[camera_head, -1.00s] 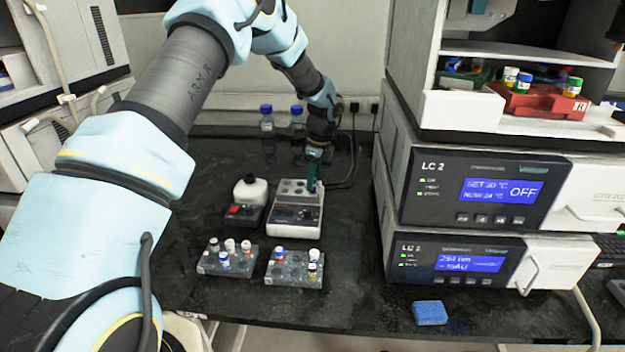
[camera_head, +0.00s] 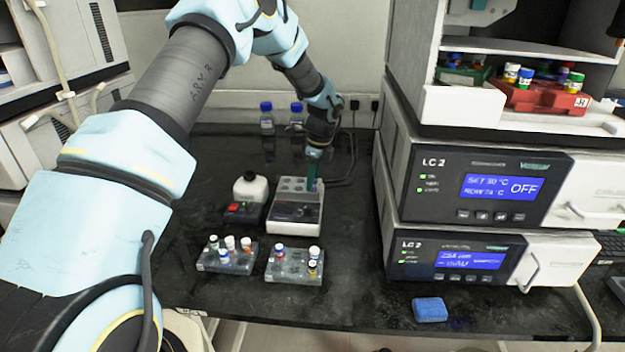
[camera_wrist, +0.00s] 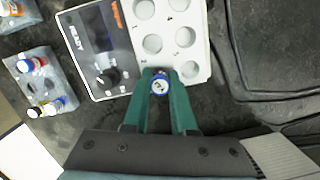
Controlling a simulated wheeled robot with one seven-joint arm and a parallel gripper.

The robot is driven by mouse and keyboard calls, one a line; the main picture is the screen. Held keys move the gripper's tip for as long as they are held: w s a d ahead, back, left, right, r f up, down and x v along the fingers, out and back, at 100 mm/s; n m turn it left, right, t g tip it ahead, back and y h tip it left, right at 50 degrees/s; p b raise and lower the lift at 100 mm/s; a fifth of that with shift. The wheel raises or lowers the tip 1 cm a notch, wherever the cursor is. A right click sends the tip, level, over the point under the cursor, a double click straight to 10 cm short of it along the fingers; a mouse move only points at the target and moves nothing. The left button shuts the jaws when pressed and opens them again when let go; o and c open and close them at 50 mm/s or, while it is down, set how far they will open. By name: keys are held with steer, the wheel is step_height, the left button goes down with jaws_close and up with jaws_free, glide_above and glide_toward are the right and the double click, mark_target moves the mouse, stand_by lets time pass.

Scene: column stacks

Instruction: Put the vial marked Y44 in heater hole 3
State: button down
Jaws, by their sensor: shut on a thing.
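My gripper (camera_wrist: 164,88) is shut on a vial with a blue cap and a pale marked top (camera_wrist: 160,86). The mark is too small to read. The white heater (camera_wrist: 206,50) has a pale block with round holes and a dark front panel with a knob. In the head view my gripper (camera_head: 313,178) points down at the heater's right side (camera_head: 297,212).
Two grey racks (camera_head: 226,266) (camera_head: 293,278) with several capped vials stand in front of the heater. Stacked LC units (camera_head: 480,190) stand right. A blue sponge (camera_head: 430,310) lies at the front.

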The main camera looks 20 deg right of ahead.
steer(key=shift+f, duration=0.2)
steer(key=shift+c, duration=1.8)
jaws_free()
steer(key=shift+r, duration=0.15)
steer(key=shift+r+p, duration=2.2)
steer(key=shift+r, duration=0.75)
